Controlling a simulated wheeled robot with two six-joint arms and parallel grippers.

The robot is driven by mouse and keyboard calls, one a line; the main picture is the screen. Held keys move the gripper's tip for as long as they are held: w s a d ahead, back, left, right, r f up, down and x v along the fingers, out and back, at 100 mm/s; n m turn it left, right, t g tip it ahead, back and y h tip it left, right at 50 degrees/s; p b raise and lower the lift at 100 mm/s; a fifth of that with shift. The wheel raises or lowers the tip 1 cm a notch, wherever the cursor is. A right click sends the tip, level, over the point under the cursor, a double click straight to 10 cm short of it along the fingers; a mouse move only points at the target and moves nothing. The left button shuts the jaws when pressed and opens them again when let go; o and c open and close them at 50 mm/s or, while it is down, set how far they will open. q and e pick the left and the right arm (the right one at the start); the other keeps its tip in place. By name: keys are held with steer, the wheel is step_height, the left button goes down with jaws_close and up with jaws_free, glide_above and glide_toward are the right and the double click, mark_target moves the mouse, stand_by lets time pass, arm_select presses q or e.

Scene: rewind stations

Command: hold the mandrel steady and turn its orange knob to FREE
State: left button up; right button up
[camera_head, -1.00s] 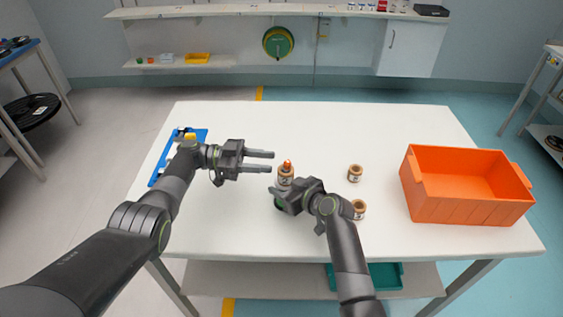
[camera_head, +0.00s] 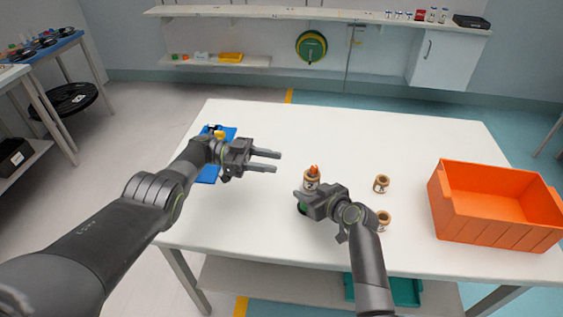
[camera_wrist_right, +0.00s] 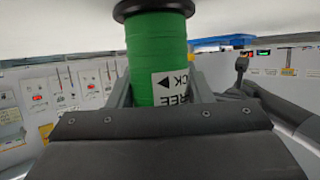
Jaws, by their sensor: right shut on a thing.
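The mandrel stands on the white table, its green body (camera_head: 302,208) low by my right gripper (camera_head: 305,200). In the right wrist view the green body (camera_wrist_right: 155,50) is between my right fingers, with a black flange at the top of the picture and a label (camera_wrist_right: 175,85) reading FREE and part of LOCK. My right gripper is shut on the green body. My left gripper (camera_head: 279,161) is open and empty, left of the knob, not touching it.
Two tan cores (camera_head: 381,184) and (camera_head: 384,220) stand right of my right gripper. An orange crate (camera_head: 490,228) is at the table's right. A blue tray (camera_head: 209,174) lies behind my left arm. The table's back middle is clear.

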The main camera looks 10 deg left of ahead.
arm_select(q)
step_height(320, 180, down, 2)
steer(key=n+t, duration=0.1)
steer(key=n+t+y, duration=0.2)
steer(key=n+t, duration=0.3)
steer(key=t, duration=0.3)
glide_toward(314, 169)
steer(key=x, duration=0.7)
steer(key=f+x, duration=0.1)
steer(key=x, duration=0.2)
steer(key=shift+w+d, duration=0.1)
steer(key=shift+w, duration=0.35)
jaws_close()
